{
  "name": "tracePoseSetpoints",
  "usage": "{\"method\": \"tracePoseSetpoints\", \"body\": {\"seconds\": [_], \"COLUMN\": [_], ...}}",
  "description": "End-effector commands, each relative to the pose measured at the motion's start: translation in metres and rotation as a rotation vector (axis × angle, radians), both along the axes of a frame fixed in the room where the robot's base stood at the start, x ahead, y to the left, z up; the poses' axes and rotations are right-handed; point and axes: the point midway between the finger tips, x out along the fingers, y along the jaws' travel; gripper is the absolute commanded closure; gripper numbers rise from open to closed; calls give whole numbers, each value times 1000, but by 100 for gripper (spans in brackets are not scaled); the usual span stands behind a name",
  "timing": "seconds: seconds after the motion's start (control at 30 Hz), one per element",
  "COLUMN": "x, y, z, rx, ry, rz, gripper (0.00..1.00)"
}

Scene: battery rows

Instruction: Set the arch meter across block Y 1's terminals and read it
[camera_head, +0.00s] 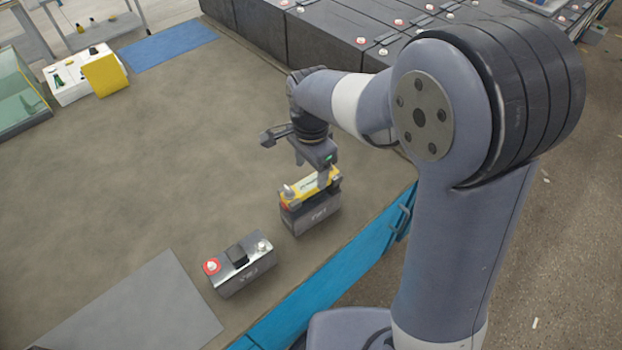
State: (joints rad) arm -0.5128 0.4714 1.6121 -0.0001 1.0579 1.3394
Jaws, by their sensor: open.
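A yellow arch meter (302,190) with a pale face sits on top of the dark battery block (318,217) near the table's blue front edge. It appears to span the block's top; contact with the terminals is too small to confirm. My gripper (316,178) is directly over the meter, pointing down, with its jaws open close around or beside it. The far finger and any reading are hidden or too small to see. A second block (243,270), with a red-ringed terminal and a pale terminal, stands to the lower left. The block labels are not legible.
A grey mat (140,310) lies at the lower left and a blue mat (165,45) at the back. A white box with a yellow panel (105,75) stands at the upper left. Large dark battery rows (325,38) stand behind. The table's middle is clear.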

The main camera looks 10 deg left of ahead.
Motion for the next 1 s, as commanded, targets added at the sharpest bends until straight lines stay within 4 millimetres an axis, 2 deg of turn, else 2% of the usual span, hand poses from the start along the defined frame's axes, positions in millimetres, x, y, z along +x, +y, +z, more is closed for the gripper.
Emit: {"method": "tracePoseSetpoints", "body": {"seconds": [0.03, 0.2, 0.4, 0.77, 0.87, 1.0], "x": [1, 1, 0, 0, 0, -1], "y": [1, 0, 0, 0, 0, 0], "z": [11, 34, 43, 40, 32, 9], "rx": [3, 1, 0, -1, -1, -3], "ry": [-4, -3, 0, 1, 1, 4], "rz": [0, 0, 0, 0, 0, 0], "gripper": [38, 38, 38, 38, 38, 38]}}
